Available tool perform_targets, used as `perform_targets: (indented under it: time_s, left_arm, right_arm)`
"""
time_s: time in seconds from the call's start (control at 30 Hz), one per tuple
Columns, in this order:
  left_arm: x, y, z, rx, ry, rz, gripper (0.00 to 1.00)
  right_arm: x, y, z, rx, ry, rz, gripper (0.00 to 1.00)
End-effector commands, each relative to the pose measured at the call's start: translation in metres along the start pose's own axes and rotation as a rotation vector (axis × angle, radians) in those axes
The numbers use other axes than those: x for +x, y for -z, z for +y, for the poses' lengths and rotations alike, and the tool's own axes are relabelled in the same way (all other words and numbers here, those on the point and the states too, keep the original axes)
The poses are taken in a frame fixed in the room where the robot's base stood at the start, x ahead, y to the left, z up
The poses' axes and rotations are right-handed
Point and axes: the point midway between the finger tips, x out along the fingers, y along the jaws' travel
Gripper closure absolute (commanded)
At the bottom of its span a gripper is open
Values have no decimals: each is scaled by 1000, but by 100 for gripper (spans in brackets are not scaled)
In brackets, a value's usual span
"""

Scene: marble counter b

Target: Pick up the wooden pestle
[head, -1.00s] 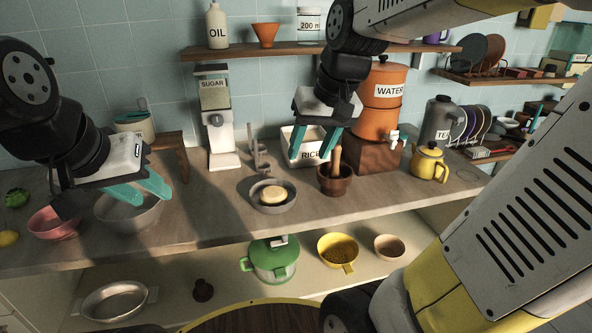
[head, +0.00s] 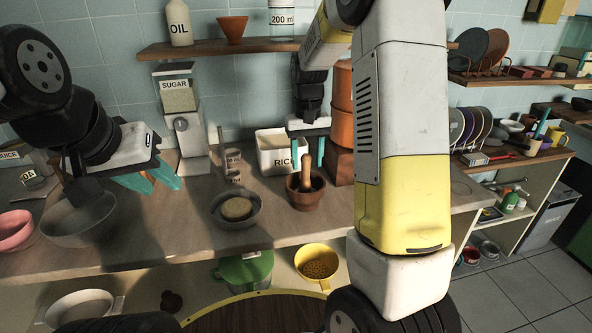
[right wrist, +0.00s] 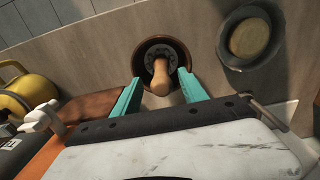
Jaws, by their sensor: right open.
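The wooden pestle (head: 306,171) stands leaning in a brown mortar (head: 306,196) on the counter. In the right wrist view the pestle (right wrist: 160,77) points toward the camera from the mortar (right wrist: 183,56), between the teal fingers. My right gripper (head: 313,152) is open and hangs just behind and above the mortar in the head view; it also shows in the right wrist view (right wrist: 159,92). The fingers appear apart from the pestle. My left gripper (head: 160,183) has its fingers apart, above the grey bowl at the left, with nothing seen between them.
A grey bowl with bread (head: 236,210) stands left of the mortar. A white rice bin (head: 275,154) stands behind it, and an orange water dispenser (head: 342,100) is behind my right arm. A yellow kettle (right wrist: 30,90) shows in the right wrist view. A shelf (head: 240,46) runs above.

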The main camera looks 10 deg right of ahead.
Motion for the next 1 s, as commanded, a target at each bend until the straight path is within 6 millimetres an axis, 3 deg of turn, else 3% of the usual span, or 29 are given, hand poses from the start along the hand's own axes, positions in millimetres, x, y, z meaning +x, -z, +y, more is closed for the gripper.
perform_targets:
  time_s: [0.2,0.5,0.53,0.77,1.0]
  left_arm:
    - [0,0,0,0,0,0,64]
    - [0,0,0,0,0,0,64]
    - [0,0,0,0,0,0,64]
    - [0,0,0,0,0,0,64]
    - [0,0,0,0,0,0,64]
  right_arm:
    - [32,1,-2,0,1,-1,50]
    - [38,2,-2,1,1,1,50]
    - [38,2,-2,1,1,1,52]
    - [38,2,-2,0,1,1,97]
    - [37,2,-2,0,1,1,100]
